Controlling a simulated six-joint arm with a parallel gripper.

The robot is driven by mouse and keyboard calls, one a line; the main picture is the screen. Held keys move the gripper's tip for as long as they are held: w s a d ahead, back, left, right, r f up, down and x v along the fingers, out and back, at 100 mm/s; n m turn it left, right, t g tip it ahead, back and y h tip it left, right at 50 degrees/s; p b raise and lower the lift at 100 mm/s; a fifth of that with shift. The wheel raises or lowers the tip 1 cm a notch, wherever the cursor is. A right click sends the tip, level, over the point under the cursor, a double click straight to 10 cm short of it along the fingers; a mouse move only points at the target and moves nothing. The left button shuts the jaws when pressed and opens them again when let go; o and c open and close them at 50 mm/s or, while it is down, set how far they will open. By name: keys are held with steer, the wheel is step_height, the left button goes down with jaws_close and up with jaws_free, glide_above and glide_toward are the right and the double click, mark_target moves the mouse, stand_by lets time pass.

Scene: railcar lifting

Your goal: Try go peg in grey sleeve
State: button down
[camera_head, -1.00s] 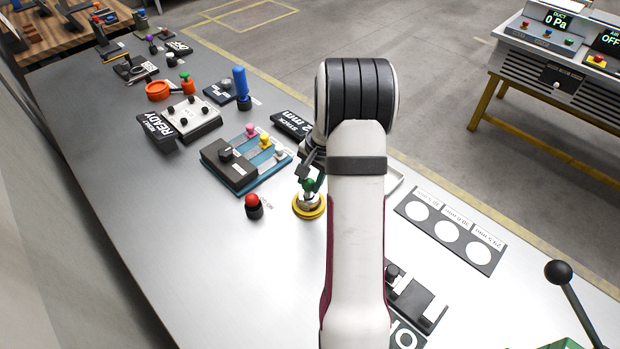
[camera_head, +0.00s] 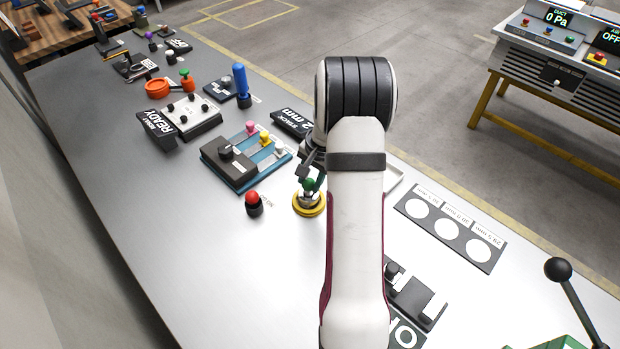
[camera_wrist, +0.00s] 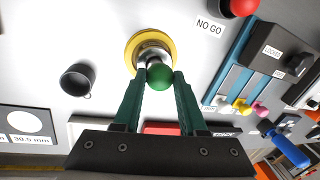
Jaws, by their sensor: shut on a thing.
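The go peg shows as a green ball knob (camera_wrist: 160,77), also in the head view (camera_head: 309,184). My gripper (camera_wrist: 159,80) is shut on this knob, one dark green finger on each side. Below the knob is the grey metal sleeve (camera_wrist: 151,54), standing in a yellow ring (camera_wrist: 132,50) on the bench. The yellow ring also shows in the head view (camera_head: 309,208). The peg is over the sleeve's mouth; its shaft is hidden, so I cannot tell how deep it sits. My arm covers part of this spot in the head view.
An empty black cup (camera_wrist: 77,80) stands on the bench. A red-knobbed peg (camera_head: 253,202) stands in a black holder beside the NO GO label (camera_wrist: 209,27). A blue and black panel (camera_head: 235,165) with small coloured knobs is behind it. The bench's left front is clear.

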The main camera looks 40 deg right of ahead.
steer(key=shift+s+x, duration=0.2)
steer(key=shift+x, duration=0.8)
stand_by(1.3)
steer(key=shift+r, duration=0.1)
stand_by(0.8)
steer(key=shift+w+v, duration=0.25)
steer(key=shift+v, duration=1.05)
steer(key=shift+w+v, duration=0.3)
steer(key=shift+v, duration=1)
steer(key=shift+w+v, duration=0.25)
steer(key=shift+v, duration=1.1)
steer(key=shift+a+r, duration=0.1)
steer(key=shift+r, duration=0.05)
